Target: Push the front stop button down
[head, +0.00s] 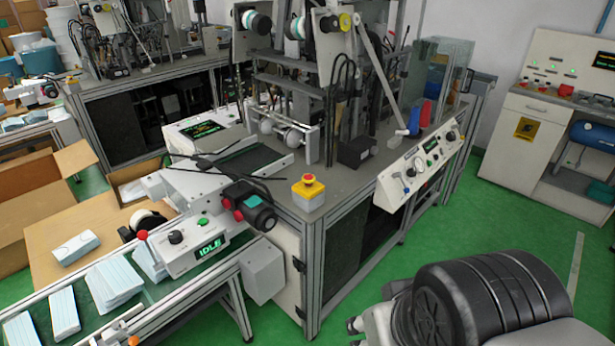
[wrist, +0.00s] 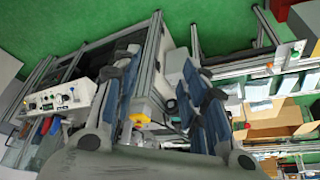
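The front stop button is a red mushroom cap (head: 308,180) on a yellow box (head: 308,197), at the front corner of the grey machine table. The cap faces up, and nothing touches it. In the wrist view a small yellow patch (wrist: 140,118), likely this box, shows between my fingers near the palm; the red cap is hard to make out there. My gripper (wrist: 160,78) is open and empty, its two blue-grey fingers well apart. I cannot tell its exact distance from the button. The fingers do not show clearly in the head view.
A dark camera-like unit with red parts (head: 250,207) sits just left of the button. A control panel (head: 420,165) slopes at the right. A conveyor with masks (head: 113,283) and an IDLE box (head: 195,247) lie front left.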

